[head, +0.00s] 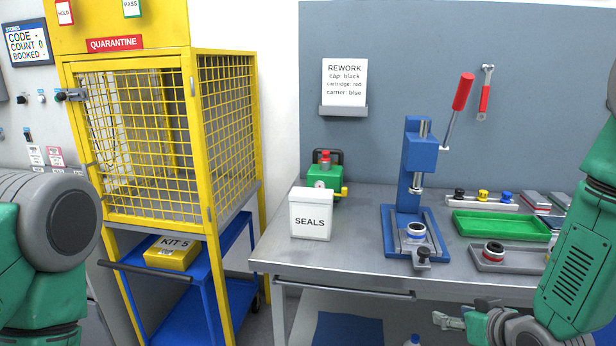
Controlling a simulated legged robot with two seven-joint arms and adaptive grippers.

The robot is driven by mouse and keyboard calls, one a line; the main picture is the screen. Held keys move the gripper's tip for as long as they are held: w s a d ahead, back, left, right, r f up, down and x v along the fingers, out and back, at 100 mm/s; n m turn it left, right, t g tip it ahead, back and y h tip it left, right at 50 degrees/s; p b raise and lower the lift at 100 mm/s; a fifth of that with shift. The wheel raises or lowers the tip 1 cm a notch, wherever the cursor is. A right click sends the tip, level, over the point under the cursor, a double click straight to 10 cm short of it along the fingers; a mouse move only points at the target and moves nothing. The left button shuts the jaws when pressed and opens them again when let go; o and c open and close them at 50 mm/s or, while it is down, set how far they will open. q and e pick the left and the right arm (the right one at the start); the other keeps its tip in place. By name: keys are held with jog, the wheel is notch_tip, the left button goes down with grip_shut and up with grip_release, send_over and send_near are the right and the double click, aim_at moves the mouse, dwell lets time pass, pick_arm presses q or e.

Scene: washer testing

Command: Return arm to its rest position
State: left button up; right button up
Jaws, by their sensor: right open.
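My right arm comes in from the right edge, with its green link in front of the bench's right part. My right gripper (448,320) shows low in the picture, below the front edge of the grey workbench (350,258). It is open, and I see nothing between its fingers. My left arm shows at the left edge as a green and grey link. Its gripper is out of the picture.
The bench carries a white SEALS box (311,214), a green device (323,176), a blue press (413,190), a green tray (502,226) and a grey tray (510,264). A yellow QUARANTINE cage (228,130) stands left, above a blue cart (205,280) with a KIT 5 box (172,253).

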jog(key=s+a+f+g, duration=0.1)
jog(key=s+f+g, duration=0.2)
jog(key=s+f, duration=0.3)
jog(key=s+a+f+g+h, duration=0.1)
jog(key=s+f+g, duration=0.2)
jog(key=s, duration=1.1)
jog(key=s+a+f+g, duration=0.1)
jog(key=s+f+g, duration=0.3)
jog(key=s+f, duration=0.5)
jog(key=shift+s+m+h, duration=0.3)
jog(key=shift+s+m, duration=0.1)
jog(key=shift+s, duration=0.65)
